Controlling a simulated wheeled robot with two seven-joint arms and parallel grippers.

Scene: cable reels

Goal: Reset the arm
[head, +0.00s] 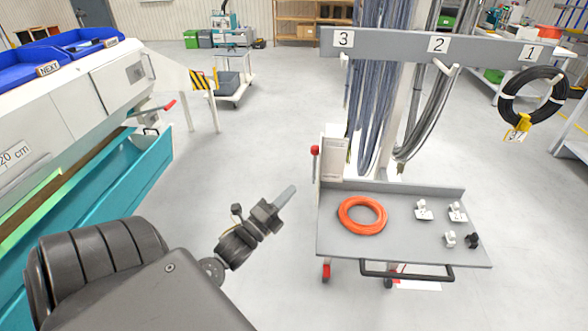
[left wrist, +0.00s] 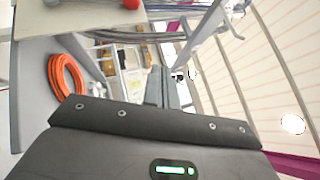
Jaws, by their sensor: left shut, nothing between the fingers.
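My left gripper (head: 284,197) is in the middle of the head view, in the air just left of the grey cart. Its fingers are together with nothing between them. The shut fingers also show in the left wrist view (left wrist: 161,88). My right gripper is not in view. The arm's shoulder and forearm fill the lower left of the head view, with the arm reaching forward and to the right.
A grey cart (head: 340,246) holds an orange cable coil (head: 362,215) and several small white fittings. Cables hang from its numbered rail (head: 390,44), with a black coil (head: 533,95) at the right end. A teal-and-white machine (head: 120,187) stands left. Floor between is clear.

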